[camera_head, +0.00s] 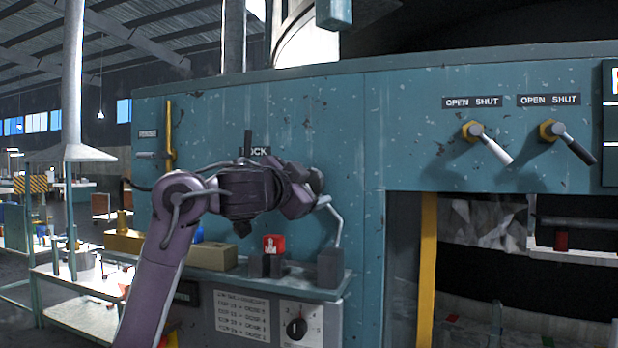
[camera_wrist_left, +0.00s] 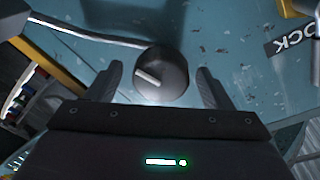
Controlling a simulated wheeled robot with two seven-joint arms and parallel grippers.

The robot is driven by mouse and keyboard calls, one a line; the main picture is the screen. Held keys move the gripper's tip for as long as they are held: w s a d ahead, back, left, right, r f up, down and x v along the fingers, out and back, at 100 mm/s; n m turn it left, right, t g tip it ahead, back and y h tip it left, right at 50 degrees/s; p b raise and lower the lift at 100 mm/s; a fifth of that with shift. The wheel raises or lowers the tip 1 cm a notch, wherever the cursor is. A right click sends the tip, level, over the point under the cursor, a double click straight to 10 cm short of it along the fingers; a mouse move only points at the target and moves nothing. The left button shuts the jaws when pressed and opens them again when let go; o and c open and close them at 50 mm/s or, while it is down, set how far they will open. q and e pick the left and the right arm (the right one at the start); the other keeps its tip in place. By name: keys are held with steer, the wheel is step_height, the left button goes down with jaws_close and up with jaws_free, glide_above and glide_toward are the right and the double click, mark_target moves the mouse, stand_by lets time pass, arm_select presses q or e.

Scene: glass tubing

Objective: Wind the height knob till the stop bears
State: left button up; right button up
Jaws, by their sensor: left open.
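In the left wrist view a dark round knob (camera_wrist_left: 165,72) with a pale bar mark on its face sits against the teal panel. My left gripper (camera_wrist_left: 160,85) is open, with one finger on each side of the knob; I cannot tell whether either finger touches it. In the head view my left gripper (camera_head: 303,190) is up at the teal panel (camera_head: 330,120), right of a partly covered label reading "OCK", and it hides the knob. A pale bent rod (camera_head: 336,222) shows just right of the gripper. My right gripper is not in view.
A shelf below carries a red block (camera_head: 273,244), dark blocks (camera_head: 331,268) and a brass-coloured box (camera_head: 213,256). Under it is a dial (camera_head: 296,328) beside a text plate. Two levers marked OPEN SHUT, one white (camera_head: 490,145) and one black (camera_head: 572,143), stick out at right.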

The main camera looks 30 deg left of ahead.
arm_select(q)
steer(key=shift+w+a+r, duration=0.1)
steer(key=shift+w+a, duration=0.05)
steer(key=shift+w, duration=0.4)
steer(key=shift+w, duration=0.1)
steer(key=c, duration=0.9)
steer(key=shift+c, duration=0.2)
steer(key=shift+m, duration=0.4)
steer(key=m, duration=0.3)
steer(key=shift+g, duration=0.4)
steer(key=shift+f+m+y, duration=0.2)
steer(key=shift+m+y, duration=0.1)
steer(key=shift+m, duration=1.5)
steer(key=shift+w, duration=0.1)
